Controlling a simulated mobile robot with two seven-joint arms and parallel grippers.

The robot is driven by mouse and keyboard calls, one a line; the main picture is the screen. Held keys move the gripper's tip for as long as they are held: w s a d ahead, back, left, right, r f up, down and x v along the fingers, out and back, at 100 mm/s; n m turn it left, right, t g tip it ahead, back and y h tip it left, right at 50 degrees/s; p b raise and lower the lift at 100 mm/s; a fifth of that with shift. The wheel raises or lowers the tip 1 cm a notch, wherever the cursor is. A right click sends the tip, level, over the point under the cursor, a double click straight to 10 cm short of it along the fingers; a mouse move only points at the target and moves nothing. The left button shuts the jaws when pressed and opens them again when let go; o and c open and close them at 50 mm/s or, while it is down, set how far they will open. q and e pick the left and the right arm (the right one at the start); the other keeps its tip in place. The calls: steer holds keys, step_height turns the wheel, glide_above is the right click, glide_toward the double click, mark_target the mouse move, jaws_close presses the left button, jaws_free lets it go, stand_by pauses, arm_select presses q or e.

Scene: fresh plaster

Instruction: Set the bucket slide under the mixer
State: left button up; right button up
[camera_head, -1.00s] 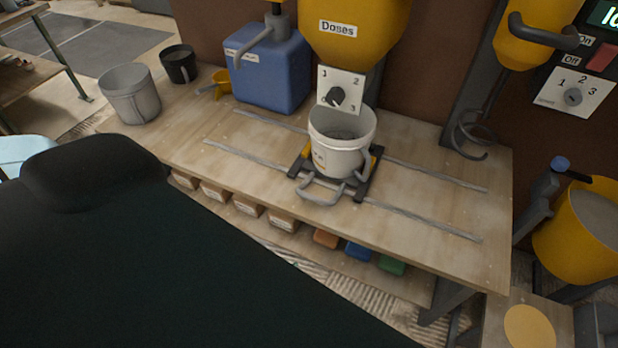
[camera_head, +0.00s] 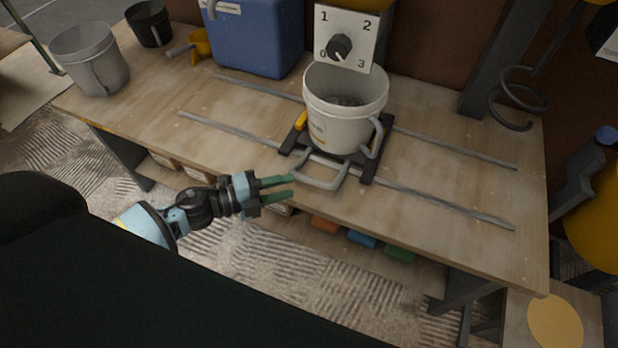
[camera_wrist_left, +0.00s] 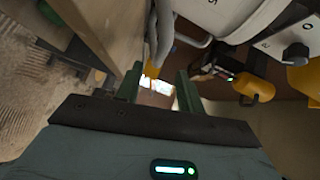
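A white bucket (camera_head: 343,122) with grey contents stands upright on the dark bucket slide (camera_head: 369,170), which sits across two metal rails under the dosing dial. The slide's grey loop handle (camera_head: 322,183) points to the table's front. My left gripper (camera_head: 292,187) is open and empty, its green fingers just left of the handle. In the left wrist view the handle (camera_wrist_left: 165,30) shows just ahead of the gap between the fingers (camera_wrist_left: 158,82); I cannot tell whether they touch. The mixer's grey spiral whisk (camera_head: 512,100) hangs to the right. My right gripper is not in view.
The rails (camera_head: 455,205) run right across the clear table top (camera_head: 430,225) toward the mixer side. A blue container (camera_head: 255,38), yellow scoop (camera_head: 197,44), grey bucket (camera_head: 90,62) and black bucket (camera_head: 149,24) stand at the back left. Coloured bins (camera_head: 362,239) sit below.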

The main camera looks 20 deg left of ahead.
mark_target(313, 178)
arm_select(q)
steer(key=shift+x, duration=3.95)
steer(key=shift+c, duration=0.5)
jaws_close()
